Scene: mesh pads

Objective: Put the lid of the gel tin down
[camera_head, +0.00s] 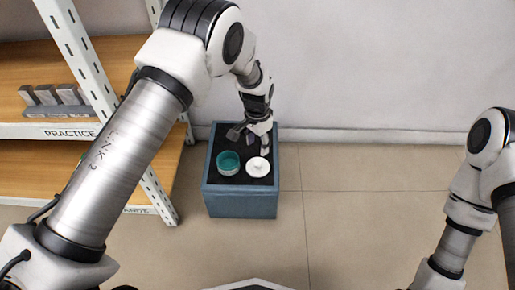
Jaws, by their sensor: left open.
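The gel tin (228,163) is a small round teal container, open at the top, standing on the left part of a blue box's dark top. Its lid (258,167) is white and round with a small knob, and lies on the same dark top to the right of the tin, apart from it. My left gripper (251,144) is open, just above and behind the tin and the lid. One finger is close to the lid; I cannot tell whether it touches. My right gripper is out of view; only my right arm shows at the right edge.
The blue box (240,204) stands on the tiled floor before a pale wall. A wooden shelf unit (115,50) with white posts is at the left and holds several grey blocks (50,96). The floor right of the box is clear.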

